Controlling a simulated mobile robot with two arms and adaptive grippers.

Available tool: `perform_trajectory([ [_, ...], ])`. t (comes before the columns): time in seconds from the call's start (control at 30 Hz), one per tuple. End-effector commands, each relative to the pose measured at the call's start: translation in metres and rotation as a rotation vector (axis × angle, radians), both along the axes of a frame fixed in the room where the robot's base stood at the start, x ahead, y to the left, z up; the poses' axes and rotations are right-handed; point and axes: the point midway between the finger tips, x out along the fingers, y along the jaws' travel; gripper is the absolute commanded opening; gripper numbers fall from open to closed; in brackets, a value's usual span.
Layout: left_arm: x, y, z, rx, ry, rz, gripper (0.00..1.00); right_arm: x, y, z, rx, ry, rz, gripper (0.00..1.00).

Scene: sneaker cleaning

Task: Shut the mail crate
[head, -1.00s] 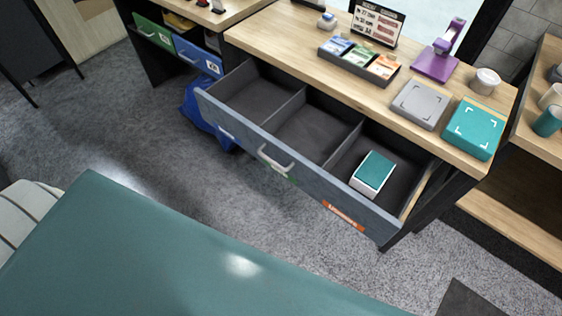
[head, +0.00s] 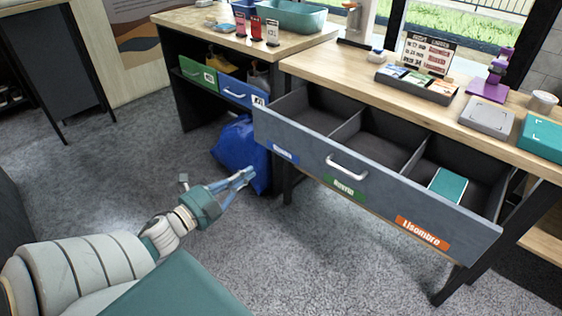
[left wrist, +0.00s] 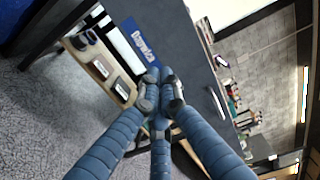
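The wide grey crate, built like a drawer (head: 300,152), is pulled out from under the wooden bench. Its front has a pale handle (head: 346,167) and blue, green and orange labels. Inside are three compartments; the right one holds a teal-topped white box (head: 447,185), and the other two look empty. My left gripper (head: 250,174) is left of and below the crate front, apart from the handle. In the left wrist view its fingertips (left wrist: 160,92) are drawn together with nothing visible between them, and the crate front with its blue label (left wrist: 141,42) lies beyond. My right gripper is not in view.
A blue bag (head: 238,150) stands on the floor behind my left gripper. Green (head: 195,74) and blue (head: 236,91) bins sit under the left bench. The bench top (head: 350,62) carries a card tray, a sign and boxes. Carpet before the crate is clear.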

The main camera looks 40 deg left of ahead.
Motion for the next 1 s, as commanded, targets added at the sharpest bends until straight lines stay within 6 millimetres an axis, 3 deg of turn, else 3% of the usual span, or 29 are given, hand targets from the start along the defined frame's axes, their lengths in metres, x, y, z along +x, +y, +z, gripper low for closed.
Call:
perform_trajectory([
  [0.17, 0.017, -0.002, 0.006, 0.016, -0.012, -0.013, 0.00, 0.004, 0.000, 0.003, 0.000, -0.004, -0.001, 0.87],
  [0.7, 0.122, -0.005, 0.005, 0.012, -0.009, -0.009, 0.00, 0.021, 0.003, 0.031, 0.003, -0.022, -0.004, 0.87],
  [1.0, 0.139, -0.006, 0.004, 0.010, -0.006, -0.009, 0.00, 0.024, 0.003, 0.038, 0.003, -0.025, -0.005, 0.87],
])
